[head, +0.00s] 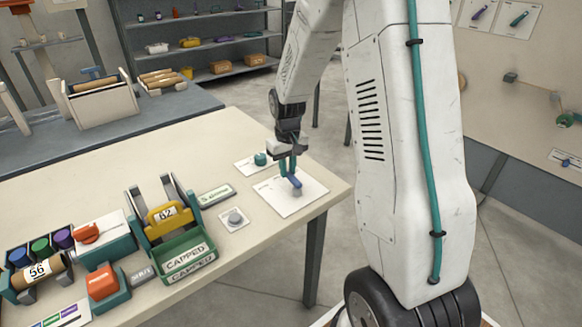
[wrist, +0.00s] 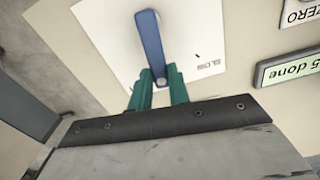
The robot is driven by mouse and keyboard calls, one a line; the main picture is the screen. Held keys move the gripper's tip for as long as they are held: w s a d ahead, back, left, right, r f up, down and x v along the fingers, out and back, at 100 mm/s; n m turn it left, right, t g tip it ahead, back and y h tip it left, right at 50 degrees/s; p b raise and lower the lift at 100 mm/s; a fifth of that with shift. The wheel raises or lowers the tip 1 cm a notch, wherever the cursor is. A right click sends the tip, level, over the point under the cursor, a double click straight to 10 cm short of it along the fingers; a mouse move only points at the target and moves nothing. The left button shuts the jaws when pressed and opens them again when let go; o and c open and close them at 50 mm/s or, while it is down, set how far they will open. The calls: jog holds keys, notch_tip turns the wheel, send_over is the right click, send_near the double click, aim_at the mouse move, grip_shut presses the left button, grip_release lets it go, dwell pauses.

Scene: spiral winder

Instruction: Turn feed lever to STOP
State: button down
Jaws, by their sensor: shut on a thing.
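The feed lever (wrist: 150,45) is a blue bar on a white plate (wrist: 105,45) that carries the word SLOW in the wrist view. In the head view the lever (head: 295,183) sits on its white plate (head: 312,197) near the table's right corner. My gripper (wrist: 158,80) has its teal fingers shut on the near end of the lever, one on each side. In the head view my gripper (head: 288,165) reaches down to the lever from above. I see no STOP mark; part of the plate is hidden behind my gripper.
A teal knob (head: 261,159) stands on a plate just behind the lever. A grey button (head: 235,217) and a green display (head: 215,194) lie to the left. The winder with a yellow part (head: 165,215) stands farther left. The table edge (head: 330,203) is close on the right.

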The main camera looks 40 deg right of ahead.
jog(key=shift+a+n, duration=0.3)
jog(key=shift+n, duration=0.3)
jog(key=c, duration=1.3)
grip_release()
notch_tip(320, 180, up, 8)
jog(key=shift+f, duration=0.1)
